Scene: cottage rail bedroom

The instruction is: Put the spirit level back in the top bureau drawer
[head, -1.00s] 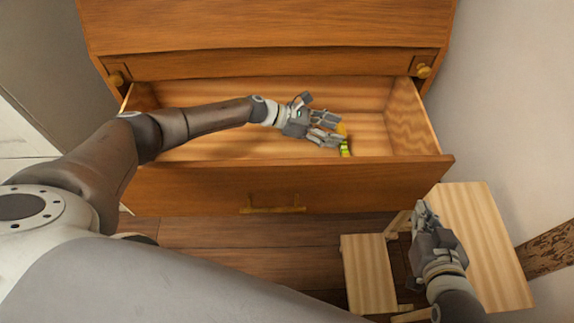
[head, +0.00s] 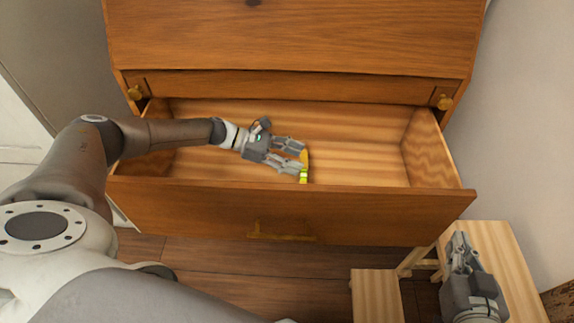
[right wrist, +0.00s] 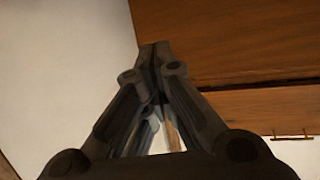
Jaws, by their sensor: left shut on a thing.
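The top bureau drawer (head: 190,206) is pulled out and open in the middle of the head view. The spirit level (head: 304,176) is a small yellow bar with a bright green part at its near end. My left gripper (head: 301,157) is shut on it, with its arm coming over the drawer's left side. The level is over the drawer's interior, behind the front panel. I cannot tell whether it touches the drawer floor. My right gripper (head: 457,241) is shut and empty, in front of the drawer's right corner; its closed fingers also show in the right wrist view (right wrist: 155,52).
The bureau's upper body (head: 290,35) rises behind the drawer. A pale wooden step stool (head: 376,296) stands at lower right, below my right gripper. A pale wall (head: 525,130) is close on the right. The drawer floor looks otherwise bare.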

